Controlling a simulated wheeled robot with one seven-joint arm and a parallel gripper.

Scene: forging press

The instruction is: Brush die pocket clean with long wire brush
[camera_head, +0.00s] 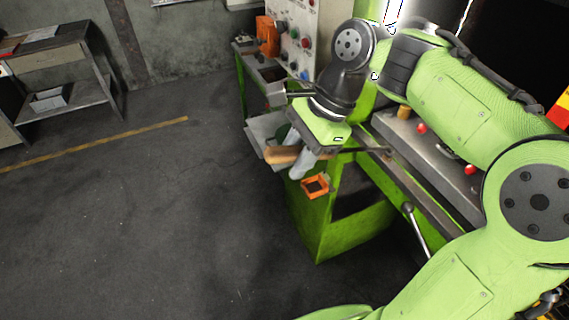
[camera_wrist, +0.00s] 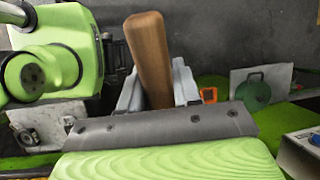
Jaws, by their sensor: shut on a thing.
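My gripper (camera_head: 303,160) is shut on the wooden handle of the long wire brush (camera_head: 281,154). In the head view the handle points left and a thin dark shaft runs right from the gripper toward the press bed. In the wrist view the brush handle (camera_wrist: 149,55) stands up between the grey fingers of my gripper (camera_wrist: 158,92). The bristle end cannot be made out. The press bed (camera_head: 447,178) lies to the right of the gripper, partly behind my arm. The die pocket is not clearly visible.
A control panel (camera_head: 296,38) with several buttons stands behind. A lever (camera_head: 416,230) sticks up at the front. A workbench (camera_head: 58,62) is far left. The floor between is clear.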

